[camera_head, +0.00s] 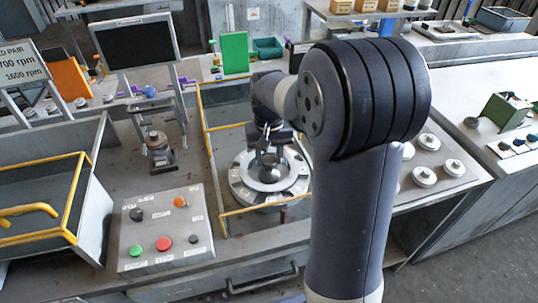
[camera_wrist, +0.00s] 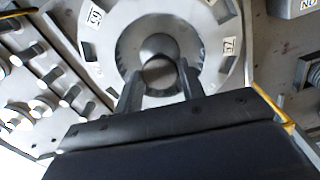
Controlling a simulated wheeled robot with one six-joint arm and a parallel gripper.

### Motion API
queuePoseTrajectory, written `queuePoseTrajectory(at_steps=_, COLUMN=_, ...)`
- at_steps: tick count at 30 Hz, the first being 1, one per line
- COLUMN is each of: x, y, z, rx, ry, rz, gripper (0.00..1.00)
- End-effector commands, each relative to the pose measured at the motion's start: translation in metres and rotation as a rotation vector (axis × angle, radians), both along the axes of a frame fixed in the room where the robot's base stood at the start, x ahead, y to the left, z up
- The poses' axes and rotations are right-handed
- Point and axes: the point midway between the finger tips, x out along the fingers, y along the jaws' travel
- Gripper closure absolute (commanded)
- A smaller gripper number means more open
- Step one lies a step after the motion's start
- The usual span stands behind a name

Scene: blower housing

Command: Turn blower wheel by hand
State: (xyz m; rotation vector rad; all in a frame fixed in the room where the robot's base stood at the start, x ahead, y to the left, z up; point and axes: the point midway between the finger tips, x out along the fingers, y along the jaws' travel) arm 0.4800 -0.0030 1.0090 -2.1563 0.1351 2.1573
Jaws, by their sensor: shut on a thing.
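The blower wheel (camera_head: 243,185) is a pale grey disc with small labels around its rim, lying flat inside a yellow-railed frame on the bench. In the wrist view the wheel (camera_wrist: 205,75) fills the upper middle, with a round dark grey knob (camera_wrist: 158,45) at its centre. My gripper (camera_head: 268,150) reaches down over the wheel's centre. In the wrist view my gripper's two fingers (camera_wrist: 158,85) stand on either side of the knob and are shut on it. The exact contact is partly hidden by the fingers.
A control box (camera_head: 168,228) with green and red buttons stands left of the wheel. The yellow rail (camera_head: 208,135) borders the wheel's left side. An open yellow-edged bin (camera_head: 78,195) is at far left. Several pale round pieces (camera_head: 424,175) lie on the right.

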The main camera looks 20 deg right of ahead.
Motion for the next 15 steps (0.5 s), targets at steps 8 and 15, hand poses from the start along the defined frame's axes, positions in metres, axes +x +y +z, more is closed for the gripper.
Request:
queuePoseTrajectory(at_steps=8, x=0.0005, y=0.0000, z=0.0012, rx=0.000, ry=-0.001, rz=0.216, gripper=1.00)
queuePoseTrajectory(at_steps=15, x=0.0008, y=0.0000, z=0.0008, rx=0.000, ry=-0.003, rz=0.283, gripper=1.00)
